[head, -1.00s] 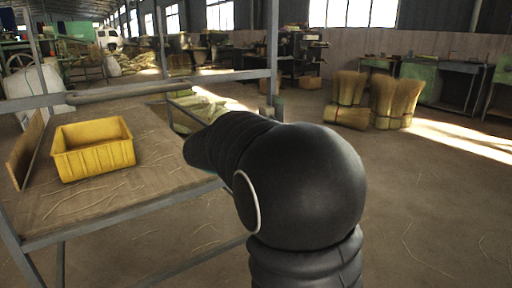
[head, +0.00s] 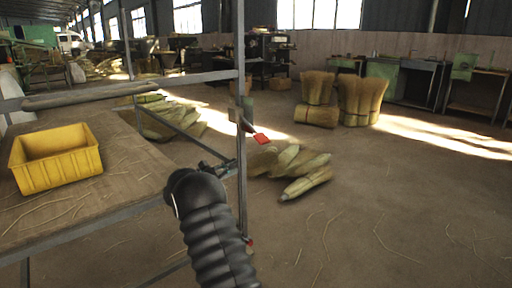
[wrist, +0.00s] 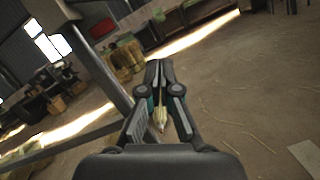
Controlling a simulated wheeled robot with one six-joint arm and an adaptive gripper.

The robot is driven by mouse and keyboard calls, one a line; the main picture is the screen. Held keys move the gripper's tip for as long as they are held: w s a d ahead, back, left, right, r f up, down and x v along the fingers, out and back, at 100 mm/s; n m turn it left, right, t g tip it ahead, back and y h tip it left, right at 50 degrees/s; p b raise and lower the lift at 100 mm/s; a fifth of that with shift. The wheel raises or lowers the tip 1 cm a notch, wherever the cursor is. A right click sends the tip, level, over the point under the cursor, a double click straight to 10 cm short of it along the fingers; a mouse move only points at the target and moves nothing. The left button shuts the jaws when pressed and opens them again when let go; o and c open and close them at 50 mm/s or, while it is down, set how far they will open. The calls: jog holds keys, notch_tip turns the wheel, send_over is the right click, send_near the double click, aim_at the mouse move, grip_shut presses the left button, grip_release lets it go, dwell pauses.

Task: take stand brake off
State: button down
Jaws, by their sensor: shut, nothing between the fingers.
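A metal stand post (head: 241,110) rises at the corner of the table frame. A red-ended lever (head: 262,138) sticks out to the right from a small grey box on this post; it may be the stand brake. A second small red part (head: 250,242) shows low on the post. My gripper (head: 228,168) is beside the post, below and left of the red lever, small and partly lost against the frame. In the wrist view my gripper (wrist: 158,66) has its fingertips together and empty. The post (wrist: 105,75) slants by on its left there. No red lever shows in the wrist view.
A yellow bin (head: 57,160) stands on the table (head: 110,190) at left. Pale bundles (head: 295,170) lie on the floor behind the post. Upright straw bundles (head: 360,98) stand farther back. The floor at right is open.

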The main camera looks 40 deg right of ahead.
aim_at(262, 138)
jog(key=s+d+r+p, duration=0.1)
jog(key=d+r, duration=0.4)
jog(key=d, duration=0.5)
jog(key=shift+s+r, duration=0.4)
jog(key=shift+s, duration=0.1)
